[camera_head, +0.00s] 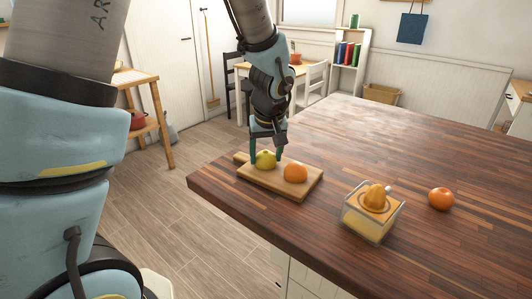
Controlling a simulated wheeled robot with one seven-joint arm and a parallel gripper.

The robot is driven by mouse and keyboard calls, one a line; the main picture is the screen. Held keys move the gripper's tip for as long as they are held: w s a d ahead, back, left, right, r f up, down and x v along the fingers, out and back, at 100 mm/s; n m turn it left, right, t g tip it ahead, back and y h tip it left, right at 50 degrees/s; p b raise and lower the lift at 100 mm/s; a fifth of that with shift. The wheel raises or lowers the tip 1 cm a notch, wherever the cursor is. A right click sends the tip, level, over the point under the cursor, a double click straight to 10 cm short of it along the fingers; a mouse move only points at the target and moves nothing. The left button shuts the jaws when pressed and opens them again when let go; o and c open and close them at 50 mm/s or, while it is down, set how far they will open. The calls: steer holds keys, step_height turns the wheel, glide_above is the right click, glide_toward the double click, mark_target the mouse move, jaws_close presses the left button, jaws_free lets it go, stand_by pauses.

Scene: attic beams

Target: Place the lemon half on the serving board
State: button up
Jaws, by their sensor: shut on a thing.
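The lemon half (265,160) is yellow and sits between the two fingers of my gripper (266,157), which is shut on it from both sides. My gripper points down over the back left part of the wooden serving board (268,181). The lemon half is at the board's surface or just above it; I cannot tell whether it touches. Its cut face cannot be made out. An orange fruit (295,172) is on the board, just right of the lemon half and apart from it.
The board lies near the left corner of the dark wooden counter (390,145). A clear box-shaped juicer with an orange top (373,205) stands to the right, with another orange fruit (440,198) beyond it. The counter behind them is clear.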

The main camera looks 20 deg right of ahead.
steer(key=shift+f, duration=0.1)
steer(key=o, duration=1.2)
steer(key=shift+o, duration=0.2)
